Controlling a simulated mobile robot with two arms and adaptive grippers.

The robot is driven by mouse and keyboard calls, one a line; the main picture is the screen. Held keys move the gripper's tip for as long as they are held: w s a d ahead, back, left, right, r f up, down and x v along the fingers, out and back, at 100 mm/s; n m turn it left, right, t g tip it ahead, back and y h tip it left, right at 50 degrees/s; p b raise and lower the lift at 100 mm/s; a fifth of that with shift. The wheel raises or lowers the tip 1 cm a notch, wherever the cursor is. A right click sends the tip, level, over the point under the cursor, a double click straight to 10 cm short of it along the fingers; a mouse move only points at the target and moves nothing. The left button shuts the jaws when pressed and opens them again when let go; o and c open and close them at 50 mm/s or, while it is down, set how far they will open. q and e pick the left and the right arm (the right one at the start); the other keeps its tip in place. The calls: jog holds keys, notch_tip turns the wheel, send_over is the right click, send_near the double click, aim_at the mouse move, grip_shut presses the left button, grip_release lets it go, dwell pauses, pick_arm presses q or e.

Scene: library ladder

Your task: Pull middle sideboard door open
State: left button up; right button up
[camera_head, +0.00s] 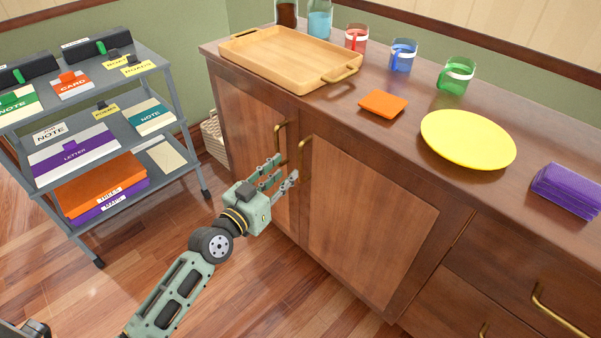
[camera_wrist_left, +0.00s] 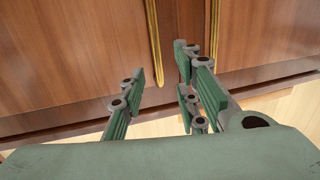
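The wooden sideboard's middle door (camera_head: 365,210) is shut, with a vertical brass handle (camera_head: 303,155) near its left edge. The left door (camera_head: 250,125) beside it is also shut, with its own brass handle (camera_head: 279,138). My left gripper (camera_head: 283,175) is open and empty in front of these two doors, low by the handles. In the left wrist view, one brass handle (camera_wrist_left: 154,40) appears between the spread fingers and another (camera_wrist_left: 214,22) beyond the right finger. I cannot tell whether a finger touches a handle. My right gripper is not in view.
The sideboard top holds a wooden tray (camera_head: 262,58), an orange square (camera_head: 383,103), a yellow plate (camera_head: 467,139), a purple stack (camera_head: 567,190) and coloured mugs. Drawers (camera_head: 480,290) are at the right. A grey cart (camera_head: 75,115) stands left. The wooden floor in front is clear.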

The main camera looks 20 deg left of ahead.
aim_at(299, 156)
pick_arm(q)
jog(key=x, duration=0.5)
jog(key=r+x, duration=0.1)
jog(key=x, duration=0.2)
jog(key=shift+s+d+r+b, duration=0.1)
jog(key=shift+d+b, duration=0.1)
jog(key=shift+b, duration=0.2)
grip_shut()
